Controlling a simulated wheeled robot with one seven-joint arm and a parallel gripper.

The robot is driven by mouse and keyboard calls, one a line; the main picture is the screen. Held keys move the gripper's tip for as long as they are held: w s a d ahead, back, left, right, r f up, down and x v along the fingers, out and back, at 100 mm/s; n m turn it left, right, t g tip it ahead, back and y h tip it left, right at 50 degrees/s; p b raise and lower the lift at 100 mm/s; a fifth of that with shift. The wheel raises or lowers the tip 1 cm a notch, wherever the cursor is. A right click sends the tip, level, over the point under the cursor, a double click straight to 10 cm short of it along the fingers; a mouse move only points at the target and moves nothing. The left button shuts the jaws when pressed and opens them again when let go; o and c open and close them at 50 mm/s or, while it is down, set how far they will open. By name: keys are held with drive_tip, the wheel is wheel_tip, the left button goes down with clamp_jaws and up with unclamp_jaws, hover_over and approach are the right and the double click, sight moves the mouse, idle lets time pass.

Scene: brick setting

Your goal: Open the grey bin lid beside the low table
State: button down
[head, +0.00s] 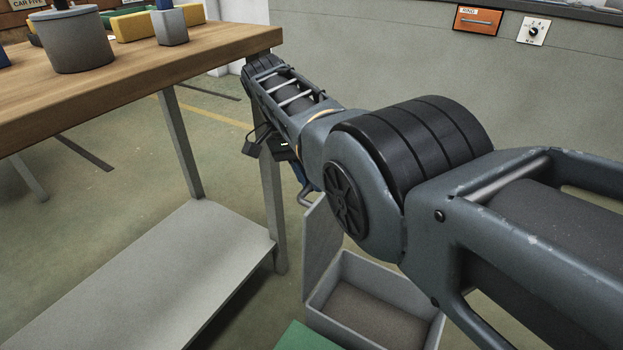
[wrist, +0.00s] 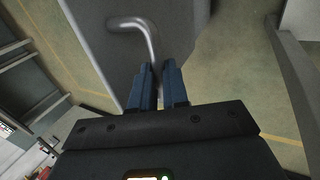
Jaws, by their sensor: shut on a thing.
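The grey bin (head: 372,312) stands on the floor right of a low grey surface (head: 185,275) under the wooden table. Its lid (head: 320,238) is raised, standing about upright at the bin's left side, and the inside of the bin shows. A bent metal handle (head: 308,199) sticks out from the lid; it also shows in the wrist view (wrist: 140,28). My gripper (wrist: 158,70) has its blue fingers shut on the handle's end beside the lid's grey face. In the head view my arm partly hides the gripper and the bin's right side.
The wooden table (head: 130,80) carries a grey pot (head: 75,42), a grey block with a blue top (head: 171,28) and yellow blocks. Its leg (head: 272,210) stands close to my gripper. A green surface (head: 305,338) lies in front of the bin. Open floor shows behind.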

drive_tip(key=shift+s+a+f, duration=0.1)
drive_tip(key=shift+s+f, duration=0.15)
drive_tip(key=shift+f, duration=0.15)
drive_tip(key=c, duration=1.1)
unclamp_jaws()
drive_tip(key=shift+w+r, duration=0.1)
drive_tip(key=shift+r, duration=0.15)
drive_tip(key=shift+w+r, duration=0.1)
wheel_tip(320, 180, up, 5)
drive_tip(key=p, duration=0.3)
drive_tip(key=shift+f+p, duration=0.2)
drive_tip(key=shift+p, duration=0.15)
drive_tip(key=shift+s+d+r+p, duration=0.2)
drive_tip(key=shift+d+p, duration=0.45)
drive_tip(key=shift+p, duration=0.45)
drive_tip(key=s+d+r+p, duration=0.1)
drive_tip(key=d+r+p, duration=0.1)
drive_tip(key=p, duration=0.3)
drive_tip(key=s+d+r+p, duration=0.1)
drive_tip(key=d+p, duration=0.3)
drive_tip(key=p, duration=0.1)
drive_tip(key=s+d+r+p, duration=0.1)
drive_tip(key=d+r+p, duration=0.1)
drive_tip(key=d+p, duration=0.2)
drive_tip(key=shift+s+r+p, duration=0.3)
drive_tip(key=shift+r+p, duration=0.05)
drive_tip(key=shift+p, duration=0.05)
